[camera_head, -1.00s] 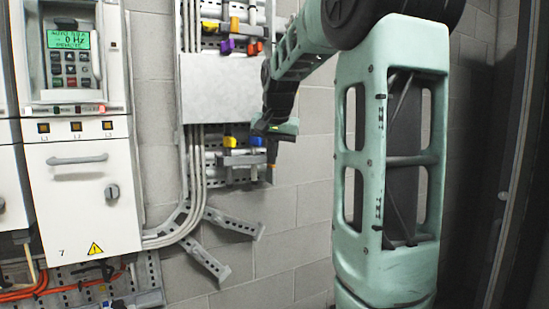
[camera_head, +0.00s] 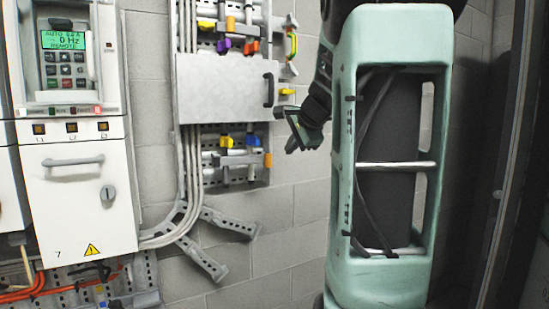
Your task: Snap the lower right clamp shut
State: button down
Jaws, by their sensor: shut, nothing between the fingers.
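Below the grey box, two clamps sit side by side on a lower bracket. The left one has a yellow lever (camera_head: 226,141) and the right one, the lower right clamp, has a blue lever (camera_head: 252,140). The blue lever looks much like the yellow one in height, but it is too small to tell whether it is fully shut. My gripper (camera_head: 293,132) is shut and empty. It is to the right of the blue clamp, apart from it in the picture, with wall behind it. Nothing hides the clamp.
The grey box (camera_head: 225,88) has a dark handle (camera_head: 268,90) on its right side. An orange piece (camera_head: 267,160) ends the lower bracket. A drive cabinet (camera_head: 80,190) stands left; bare wall lies below right.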

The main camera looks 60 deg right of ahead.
aim_at(270, 164)
jog(key=shift+w+d+f+p, duration=0.7)
jog(key=shift+w+d+f, duration=0.15)
jog(key=shift+w, duration=0.5)
jog(key=shift+w+d+f+p, duration=0.7)
jog(key=shift+w+f, duration=0.1)
jog(key=shift+w, duration=0.6)
jog(key=shift+w+d+f+p, duration=0.7)
jog(key=shift+w+d+f, duration=0.15)
jog(key=shift+w, duration=0.5)
jog(key=w+d, duration=0.1)
jog(key=d, duration=0.2)
jog(key=shift+w, duration=0.35)
jog(key=shift+s, duration=0.1)
